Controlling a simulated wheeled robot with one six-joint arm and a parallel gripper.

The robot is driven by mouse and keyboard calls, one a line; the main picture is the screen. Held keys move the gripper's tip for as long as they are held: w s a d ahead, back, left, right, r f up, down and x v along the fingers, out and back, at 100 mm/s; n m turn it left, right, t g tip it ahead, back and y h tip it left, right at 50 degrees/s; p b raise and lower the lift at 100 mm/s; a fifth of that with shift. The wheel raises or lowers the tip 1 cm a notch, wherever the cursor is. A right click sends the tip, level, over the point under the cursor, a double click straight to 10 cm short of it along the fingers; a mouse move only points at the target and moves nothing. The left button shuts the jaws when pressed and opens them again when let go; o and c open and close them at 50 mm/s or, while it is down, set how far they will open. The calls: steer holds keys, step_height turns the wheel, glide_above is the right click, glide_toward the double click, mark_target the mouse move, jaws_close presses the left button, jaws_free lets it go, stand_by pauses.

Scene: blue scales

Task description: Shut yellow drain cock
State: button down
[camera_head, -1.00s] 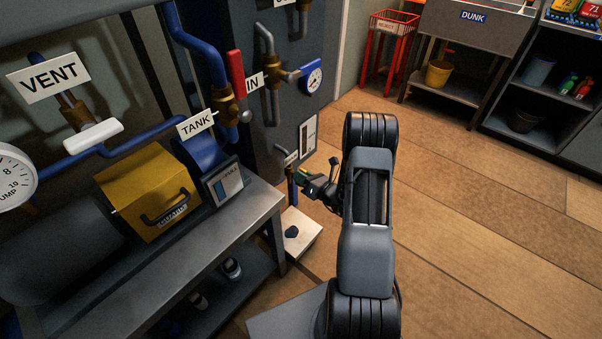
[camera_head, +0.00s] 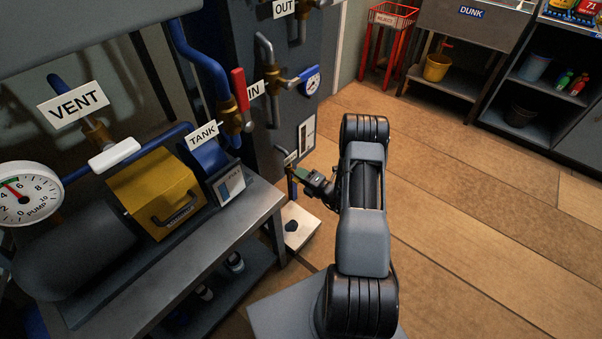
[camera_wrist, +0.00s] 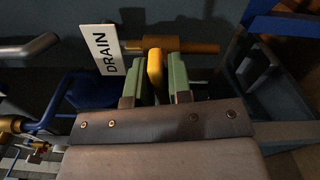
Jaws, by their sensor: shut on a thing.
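The yellow drain cock handle (camera_wrist: 155,68) stands between the two green fingers of my gripper (camera_wrist: 158,82) in the wrist view. My gripper is shut on it. The handle points toward the wrist camera, in front of a brass valve body (camera_wrist: 205,46). The DRAIN sign (camera_wrist: 103,50) is just left of it. In the head view my gripper (camera_head: 304,175) is low beside the dark cabinet, at the small drain sign (camera_head: 291,158). The handle is hard to make out there.
A pale box with a dark opening (camera_head: 302,236) sits on the floor below the drain. A grey bench (camera_head: 235,215) with a yellow pump box (camera_head: 150,185) stands at left. Open wooden floor lies at right.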

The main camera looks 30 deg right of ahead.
steer(key=shift+f+m+p, duration=0.1)
steer(key=shift+m+p, duration=0.2)
steer(key=shift+m, duration=0.8)
steer(key=shift+s, duration=0.1)
steer(key=c, duration=1.2)
jaws_free()
steer(key=p+v, duration=0.1)
steer(key=v, duration=1.2)
steer(key=shift+s+d, duration=0.1)
steer(key=shift+s, duration=0.3)
